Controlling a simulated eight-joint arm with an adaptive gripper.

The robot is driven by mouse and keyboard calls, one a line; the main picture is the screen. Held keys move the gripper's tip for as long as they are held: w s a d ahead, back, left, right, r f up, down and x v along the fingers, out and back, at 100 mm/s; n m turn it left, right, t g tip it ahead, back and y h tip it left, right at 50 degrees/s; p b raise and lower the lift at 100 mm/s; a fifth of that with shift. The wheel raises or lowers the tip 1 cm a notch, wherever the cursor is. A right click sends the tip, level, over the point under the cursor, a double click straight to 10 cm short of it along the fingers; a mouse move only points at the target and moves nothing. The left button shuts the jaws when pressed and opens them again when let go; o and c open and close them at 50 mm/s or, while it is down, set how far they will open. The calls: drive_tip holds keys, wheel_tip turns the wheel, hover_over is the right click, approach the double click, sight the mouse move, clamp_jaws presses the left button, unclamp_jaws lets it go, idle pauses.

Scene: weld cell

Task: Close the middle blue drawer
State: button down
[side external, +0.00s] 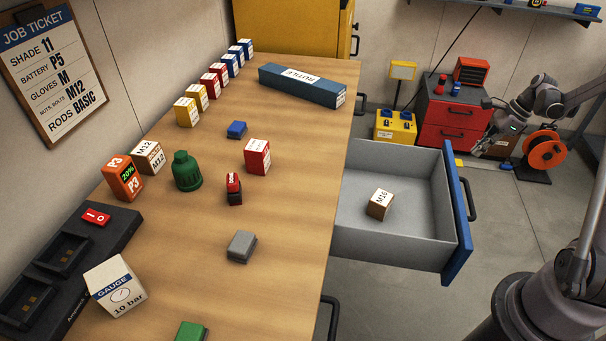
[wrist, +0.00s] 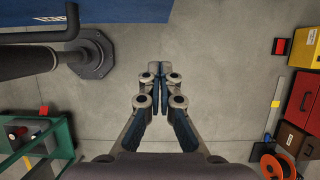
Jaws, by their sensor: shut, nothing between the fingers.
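The middle blue drawer (side external: 458,213) is pulled out from the right side of the bench in the side external view. It has a grey inside, a blue front and a dark handle (side external: 470,187). A small box marked M16 (side external: 381,203) lies inside it. My gripper (side external: 477,152) is to the right of and behind the drawer front in that picture, apart from it. In the wrist view my gripper (wrist: 160,76) has its fingers together and holds nothing, with floor behind them. A blue panel shows at the top of the wrist view; I cannot tell whether it is the drawer.
The wooden bench (side external: 300,190) carries several small boxes, a green bottle (side external: 187,171) and a long blue rod box (side external: 302,85). A red cabinet (side external: 447,115), a yellow case (side external: 396,126) and an orange reel (side external: 544,150) stand behind. Floor beside the drawer looks clear.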

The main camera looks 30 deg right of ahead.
sight(351, 144)
drive_tip(key=w+a+f, duration=0.4)
drive_tip(key=f, duration=0.1)
drive_tip(key=shift+w+a+f, duration=0.15)
drive_tip(key=shift+a, duration=0.05)
drive_tip(key=shift+w+a, duration=0.1)
idle(0.4)
drive_tip(key=w+a, duration=2.1)
drive_tip(key=shift+w+a, duration=0.25)
drive_tip(key=shift+a, duration=0.1)
